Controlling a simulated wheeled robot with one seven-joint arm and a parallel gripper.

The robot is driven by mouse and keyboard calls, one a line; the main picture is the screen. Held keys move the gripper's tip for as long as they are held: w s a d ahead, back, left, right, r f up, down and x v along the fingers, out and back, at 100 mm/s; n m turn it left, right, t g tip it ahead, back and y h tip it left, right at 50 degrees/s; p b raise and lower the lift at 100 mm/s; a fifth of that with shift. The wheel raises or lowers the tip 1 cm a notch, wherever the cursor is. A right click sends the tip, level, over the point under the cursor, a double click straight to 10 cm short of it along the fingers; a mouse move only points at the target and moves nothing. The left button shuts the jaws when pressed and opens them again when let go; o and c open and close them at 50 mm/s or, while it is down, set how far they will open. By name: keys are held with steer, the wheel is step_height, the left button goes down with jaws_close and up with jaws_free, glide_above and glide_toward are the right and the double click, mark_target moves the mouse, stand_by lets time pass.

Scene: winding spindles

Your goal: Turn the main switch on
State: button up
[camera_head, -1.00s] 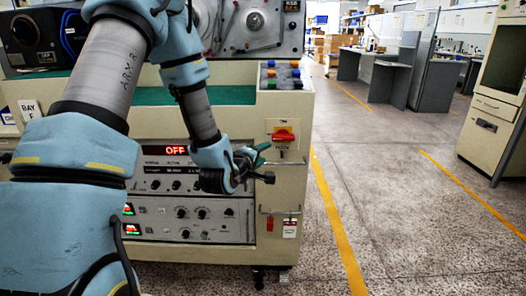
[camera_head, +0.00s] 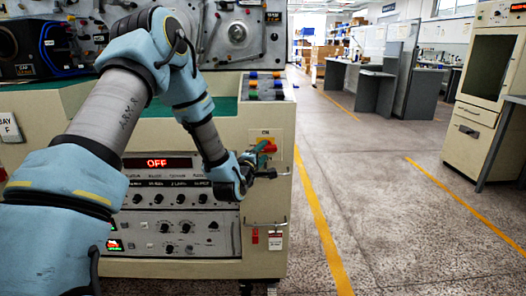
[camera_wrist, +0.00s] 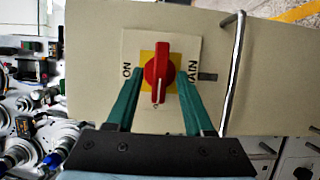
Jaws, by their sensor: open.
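The main switch is a red handle (camera_wrist: 157,75) on a yellow square and pale plate, with ON on one side and MAIN on the other. In the wrist view its long arm points down the picture, across the ON–MAIN line. It also shows in the head view as a red handle (camera_head: 268,147), partly hidden by my gripper. My gripper (camera_wrist: 160,83) is open, its two green fingers on either side of the handle. I cannot tell whether either finger touches it. The cabinet display (camera_head: 157,163) reads OFF in red.
A metal bar handle (camera_wrist: 234,75) stands out beside the switch plate. In the head view, coloured buttons (camera_head: 265,87) sit on the cabinet top above the switch. A rail (camera_head: 265,222) is below it. The floor (camera_head: 375,230) to the right is clear.

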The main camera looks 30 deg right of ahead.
steer(key=shift+w+d, duration=0.2)
steer(key=shift+d, duration=0.05)
steer(key=shift+c, duration=0.4)
jaws_close()
